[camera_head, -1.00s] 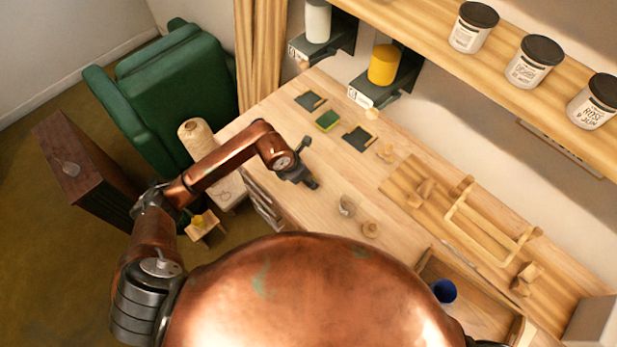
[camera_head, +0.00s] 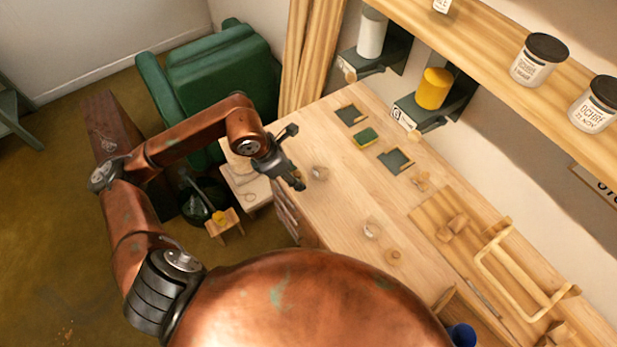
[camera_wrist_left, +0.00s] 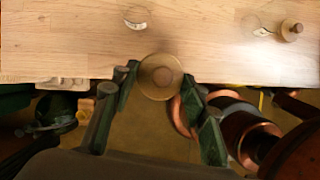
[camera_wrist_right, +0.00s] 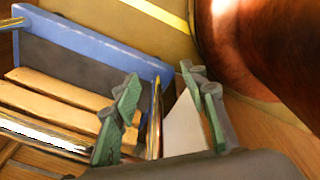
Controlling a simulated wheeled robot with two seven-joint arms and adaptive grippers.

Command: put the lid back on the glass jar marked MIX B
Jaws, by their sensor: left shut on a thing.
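My left gripper (camera_head: 292,178) is at the near edge of the wooden table. In the left wrist view its fingers (camera_wrist_left: 160,98) are shut on a round wooden lid with a knob (camera_wrist_left: 160,77). An open glass jar (camera_wrist_left: 136,20) stands on the table just beyond it; it also shows in the head view (camera_head: 319,172). A second open glass jar (camera_wrist_left: 258,27) stands farther along the table (camera_head: 371,229), with another knobbed wooden lid (camera_wrist_left: 291,30) beside it. The jar labels are too small to read. My right gripper (camera_wrist_right: 160,112) shows only in its wrist view, fingers apart.
Dark square pads (camera_head: 396,161) and a green block (camera_head: 366,136) lie farther back. A wooden rack (camera_head: 505,265) is at right. In the right wrist view, a blue-edged tray (camera_wrist_right: 110,45) and metal rods lie close to the fingers. Lidded tubs (camera_head: 540,60) stand on the shelf.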

